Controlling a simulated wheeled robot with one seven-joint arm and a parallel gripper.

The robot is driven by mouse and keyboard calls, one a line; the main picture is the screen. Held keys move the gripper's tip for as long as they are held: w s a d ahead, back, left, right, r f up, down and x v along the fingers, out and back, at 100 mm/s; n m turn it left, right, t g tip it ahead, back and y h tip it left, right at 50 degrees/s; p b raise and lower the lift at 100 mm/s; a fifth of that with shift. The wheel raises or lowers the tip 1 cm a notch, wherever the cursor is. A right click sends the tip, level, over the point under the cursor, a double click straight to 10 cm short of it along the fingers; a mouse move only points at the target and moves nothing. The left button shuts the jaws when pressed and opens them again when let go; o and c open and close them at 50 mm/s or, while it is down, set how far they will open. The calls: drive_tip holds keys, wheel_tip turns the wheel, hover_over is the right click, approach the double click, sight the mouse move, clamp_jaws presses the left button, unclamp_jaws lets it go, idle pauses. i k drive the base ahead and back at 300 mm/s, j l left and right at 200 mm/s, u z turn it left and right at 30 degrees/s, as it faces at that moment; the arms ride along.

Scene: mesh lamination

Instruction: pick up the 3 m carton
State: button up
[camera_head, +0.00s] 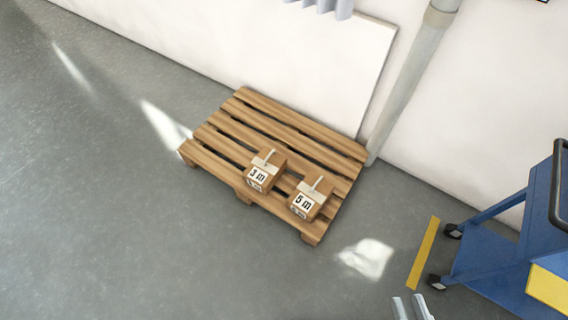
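The 3 m carton (265,171) is a small brown box with a white label reading "3 m". It sits on the front part of a wooden pallet (222,146), near its middle. A similar carton labelled "5 m" (311,198) stands to its right on the same pallet, a small gap apart. My gripper (411,308) shows only in part at the bottom edge, right of centre. Its two fingers are apart with nothing seen between them. It is well away from both cartons, over the floor to their lower right.
A blue cart (500,262) with dark wheels stands at the right. A yellow floor strip (423,253) lies left of it. A white wall and a grey pipe (408,85) rise behind the pallet. The grey floor (130,240) in front and left is clear.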

sight(264, 169)
drive_tip(key=i+j+z, duration=0.15)
drive_tip(key=j, duration=0.15)
drive_tip(key=i+j+z, duration=0.15)
drive_tip(key=j, duration=0.15)
drive_tip(key=i+j+z, duration=0.15)
drive_tip(key=j, duration=0.15)
drive_tip(key=j+z, duration=0.1)
drive_tip(key=j, duration=0.25)
drive_tip(key=i+j, duration=0.15)
drive_tip(key=j, duration=0.3)
drive_tip(key=i+j, duration=0.15)
drive_tip(key=j, duration=0.35)
drive_tip(key=i+j+z, duration=0.1)
drive_tip(key=j, duration=0.35)
drive_tip(key=i+j, duration=0.15)
drive_tip(key=j, duration=0.35)
drive_tip(key=i+j, duration=0.15)
drive_tip(key=j, duration=0.3)
drive_tip(key=i+j+z, duration=0.1)
drive_tip(key=j, duration=0.4)
drive_tip(key=i+j, duration=0.1)
drive_tip(key=j, duration=0.35)
drive_tip(key=i+j, duration=0.15)
drive_tip(key=j, duration=0.35)
